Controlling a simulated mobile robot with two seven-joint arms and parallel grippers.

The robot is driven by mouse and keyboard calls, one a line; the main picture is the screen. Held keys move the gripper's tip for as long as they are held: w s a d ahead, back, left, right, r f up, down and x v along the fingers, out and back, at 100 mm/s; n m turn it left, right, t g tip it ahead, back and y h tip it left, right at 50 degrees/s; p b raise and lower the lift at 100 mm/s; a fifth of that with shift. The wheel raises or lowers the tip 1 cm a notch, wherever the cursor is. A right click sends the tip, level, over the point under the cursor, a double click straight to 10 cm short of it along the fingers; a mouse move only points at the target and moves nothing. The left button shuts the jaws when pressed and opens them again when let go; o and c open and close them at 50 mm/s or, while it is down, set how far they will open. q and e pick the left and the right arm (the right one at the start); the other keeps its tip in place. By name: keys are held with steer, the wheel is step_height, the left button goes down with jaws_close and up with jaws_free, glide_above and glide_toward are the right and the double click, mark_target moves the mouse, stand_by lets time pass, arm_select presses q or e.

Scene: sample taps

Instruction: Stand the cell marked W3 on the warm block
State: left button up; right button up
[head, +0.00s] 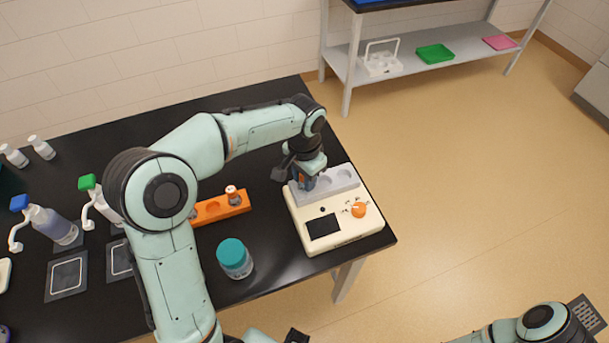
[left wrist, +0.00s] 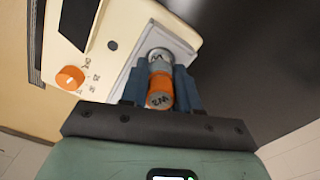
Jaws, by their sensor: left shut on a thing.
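The cell marked W3 (left wrist: 159,92) has an orange part with W3 on its end; a grey part beyond it also carries a mark. My left gripper (head: 306,186) is shut on this cell, with a finger on each side in the left wrist view (left wrist: 160,90). It points down at the left end of the grey warm block (head: 339,178), which also shows in the left wrist view (left wrist: 187,42). I cannot tell whether the cell's base touches the block. Round wells show to the right of the gripper.
The block sits on a cream heater (head: 330,233) with a dark screen and an orange knob (head: 358,209). An orange rack (head: 221,208) holds a small capped cell (head: 232,195). A teal-lidded jar (head: 234,258) stands in front. Tap bottles (head: 56,225) stand at left.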

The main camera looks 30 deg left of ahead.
arm_select(q)
steer(key=shift+f, duration=0.45)
arm_select(e)
steer(key=shift+s+f, duration=0.2)
steer(key=shift+f, duration=0.1)
arm_select(q)
steer(key=o, duration=1.6)
steer(key=shift+c, duration=0.2)
steer(key=shift+r, duration=0.15)
arm_select(e)
steer(key=shift+w+r, duration=0.1)
steer(key=shift+r, duration=0.05)
arm_select(q)
steer(key=shift+r+p, duration=1.1)
steer(key=shift+r, duration=0.9)
steer(key=shift+r+p, duration=0.7)
steer(key=shift+r, duration=0.7)
arm_select(e)
steer(key=w+r, duration=0.4)
steer(key=r, duration=0.1)
steer(key=shift+s, duration=0.1)
